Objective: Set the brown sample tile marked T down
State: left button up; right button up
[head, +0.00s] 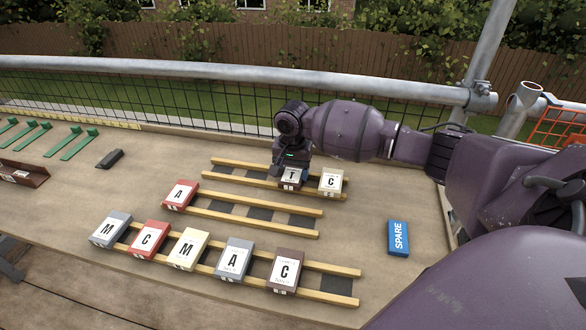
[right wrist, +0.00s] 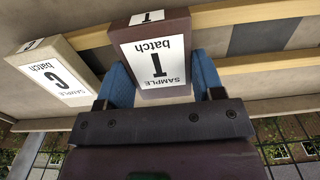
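The brown tile marked T (head: 291,178) is at the back pair of wooden battens (head: 240,176), left of the cream tile marked C (head: 331,181). My right gripper (head: 290,168) comes down over it from behind. In the right wrist view the brown tile (right wrist: 160,62) sits between the blue fingers of my right gripper (right wrist: 160,72), one against each side, with no clear gap. The cream tile also shows there (right wrist: 55,75), beside the left finger. I cannot tell whether the brown tile's underside touches the battens. My left gripper is out of view.
The middle battens (head: 255,208) hold a red A tile (head: 180,195). The front battens (head: 325,285) hold several tiles, including a brown C tile (head: 285,272). A blue SPARE block (head: 399,238) lies to the right. Green pieces (head: 78,143) lie at the back left.

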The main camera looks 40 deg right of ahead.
aim_at(293, 173)
jog(key=o, duration=0.4)
jog(key=shift+o, duration=0.2)
jog(key=shift+d+r, duration=0.1)
jog(key=shift+r, duration=0.3)
notch_tip(293, 173, up, 7)
jog(key=shift+f+p, duration=0.1)
jog(key=shift+p, duration=0.7)
notch_tip(293, 173, up, 5)
jog(key=shift+r+p, duration=0.15)
jog(key=shift+p, duration=0.45)
